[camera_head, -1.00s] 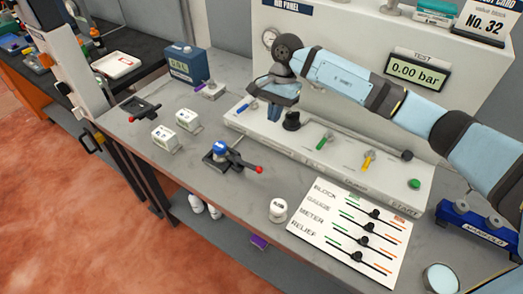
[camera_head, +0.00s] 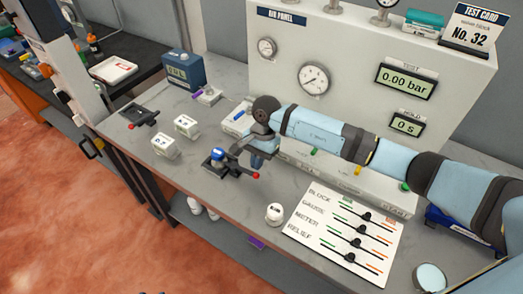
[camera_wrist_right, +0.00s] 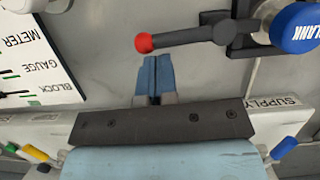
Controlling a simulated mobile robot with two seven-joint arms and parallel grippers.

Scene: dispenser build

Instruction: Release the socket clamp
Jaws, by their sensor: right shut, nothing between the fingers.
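The socket clamp (camera_head: 217,168) is a dark fixture on the bench with a lever ending in a red knob (camera_head: 256,176). A blue-capped piece sits in it (camera_head: 217,154); in the right wrist view its blue cap (camera_wrist_right: 297,27) reads BLANK. In that view the lever (camera_wrist_right: 185,37) runs sideways, with the red knob (camera_wrist_right: 144,42) at its left end. My right gripper (camera_head: 258,162) is shut and empty beside the lever. Its blue fingertips (camera_wrist_right: 155,72) lie close to the red knob, apart from it in the wrist picture. My left gripper is not in view.
Two white blocks (camera_head: 187,125) and another dark fixture (camera_head: 139,114) stand left of the clamp. A white round piece (camera_head: 274,213) and a slider card (camera_head: 345,225) lie to the right. The supply panel (camera_wrist_right: 275,115) is behind, partly covered by my arm.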

